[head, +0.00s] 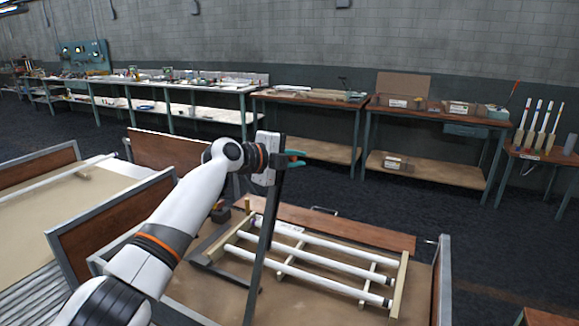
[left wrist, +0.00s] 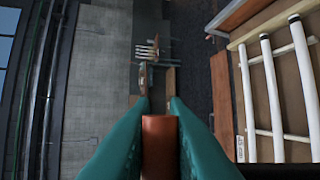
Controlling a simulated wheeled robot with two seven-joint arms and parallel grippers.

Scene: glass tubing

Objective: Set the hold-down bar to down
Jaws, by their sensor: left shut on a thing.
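The hold-down bar (head: 263,240) is a long dark bar that stands steeply raised, its lower end in front of a wooden rack. My left gripper (head: 294,158) is at the bar's upper end, with its teal fingers showing just to the right of it. In the left wrist view the teal fingers (left wrist: 159,130) are shut on a red-brown grip (left wrist: 159,146), which appears to belong to the bar. White glass tubes (head: 308,261) lie across the wooden rack (head: 399,283) below, and also show in the left wrist view (left wrist: 272,95). My right gripper is not in view.
The rack lies in a tray with brown side panels (head: 345,226). Another tray (head: 25,218) with a white tube is at the left. Benches (head: 310,100) with boxes and tools line the back wall, beyond open dark floor (head: 400,205).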

